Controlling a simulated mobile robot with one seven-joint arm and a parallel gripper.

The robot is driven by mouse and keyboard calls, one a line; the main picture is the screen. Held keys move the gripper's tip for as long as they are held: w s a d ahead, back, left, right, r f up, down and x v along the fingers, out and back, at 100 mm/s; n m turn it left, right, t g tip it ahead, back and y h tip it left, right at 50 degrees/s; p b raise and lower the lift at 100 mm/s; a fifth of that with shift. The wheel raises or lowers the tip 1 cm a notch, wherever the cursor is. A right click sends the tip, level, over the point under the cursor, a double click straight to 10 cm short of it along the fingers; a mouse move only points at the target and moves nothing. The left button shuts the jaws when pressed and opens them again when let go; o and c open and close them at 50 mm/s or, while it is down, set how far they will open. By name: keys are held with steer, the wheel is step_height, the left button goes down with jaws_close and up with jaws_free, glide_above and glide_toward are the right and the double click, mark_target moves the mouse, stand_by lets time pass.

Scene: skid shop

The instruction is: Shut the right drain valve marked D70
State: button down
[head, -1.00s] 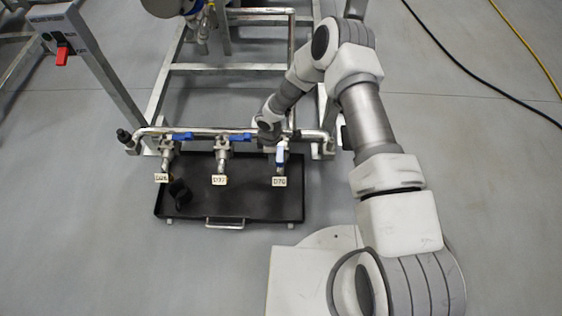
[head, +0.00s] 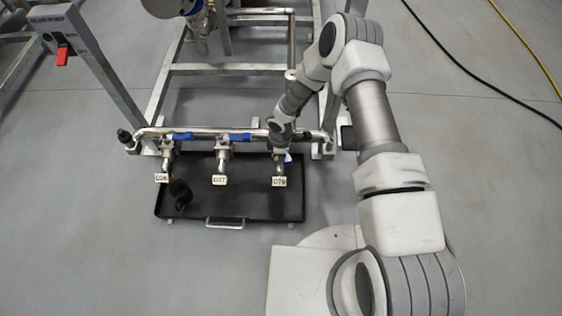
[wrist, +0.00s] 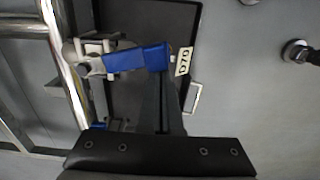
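The D70 valve (wrist: 90,65) is the rightmost on the pipe in the head view. In the wrist view its blue lever (wrist: 137,58) points away from the pipe, towards the D70 tag (wrist: 183,62). The tag also shows in the head view (head: 279,182). My gripper (wrist: 162,80) has its dark fingers close together, with no clear gap. Their tips are at the lever's outer end; I cannot tell whether they touch it. In the head view my wrist hides most of the valve and lever.
Two more valves, with a blue lever (head: 183,136) and another blue lever (head: 240,137) lying along the pipe (head: 210,131), stand to the left. A black tray (head: 240,207) lies below. A post with a red switch (head: 62,56) stands at left. Open floor lies in front.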

mark_target(291, 159)
steer(key=shift+d, duration=0.75)
steer(key=shift+w+d, duration=0.25)
steer(key=shift+d, duration=0.25)
steer(key=shift+w+d, duration=0.2)
steer(key=shift+d, duration=0.3)
steer(key=shift+w+d, duration=0.3)
steer(key=shift+d, duration=0.2)
steer(key=shift+w+d, duration=0.25)
steer(key=shift+d, duration=0.2)
